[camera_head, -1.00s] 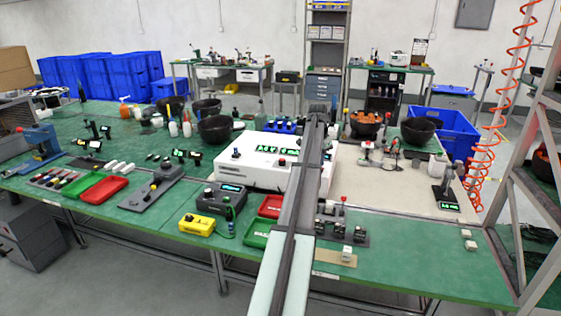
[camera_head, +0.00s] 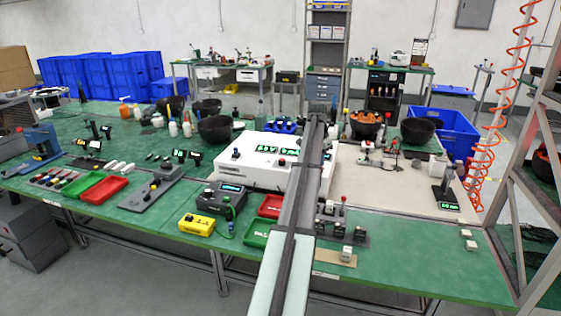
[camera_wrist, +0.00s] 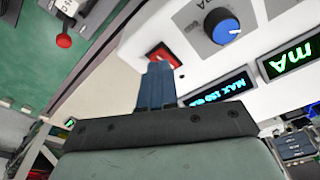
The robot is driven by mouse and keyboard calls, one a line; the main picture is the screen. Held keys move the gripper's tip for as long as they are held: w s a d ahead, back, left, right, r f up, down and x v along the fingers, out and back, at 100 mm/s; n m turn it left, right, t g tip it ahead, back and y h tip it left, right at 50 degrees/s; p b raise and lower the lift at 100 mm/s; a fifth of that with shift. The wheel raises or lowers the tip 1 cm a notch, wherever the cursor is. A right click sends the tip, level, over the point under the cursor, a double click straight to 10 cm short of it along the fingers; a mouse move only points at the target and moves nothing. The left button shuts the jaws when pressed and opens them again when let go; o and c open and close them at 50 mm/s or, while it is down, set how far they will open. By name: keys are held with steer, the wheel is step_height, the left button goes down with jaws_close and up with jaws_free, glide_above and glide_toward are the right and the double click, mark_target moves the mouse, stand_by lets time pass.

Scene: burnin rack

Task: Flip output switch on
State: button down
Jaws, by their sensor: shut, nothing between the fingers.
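My gripper (camera_wrist: 158,68) is shut and empty. Its dark blue fingertips overlap the lower edge of the switch in this view; whether they touch it I cannot tell. The fingers hide part of the switch, and its position is unclear. The white box also shows in the head view (camera_head: 250,172), behind my arm. My gripper cannot be made out in the head view.
A blue knob (camera_wrist: 228,31) and a lit display reading "MAX 150 mA" (camera_wrist: 222,88) are close to the switch. A larger green "mA" display (camera_wrist: 290,57) is at the right. A red-knobbed device (camera_wrist: 64,40) is at upper left. Trays and tools crowd the green bench (camera_head: 430,262).

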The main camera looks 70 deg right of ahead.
steer(key=shift+f, duration=0.85)
stand_by(0.9)
steer(key=shift+r, duration=3.55)
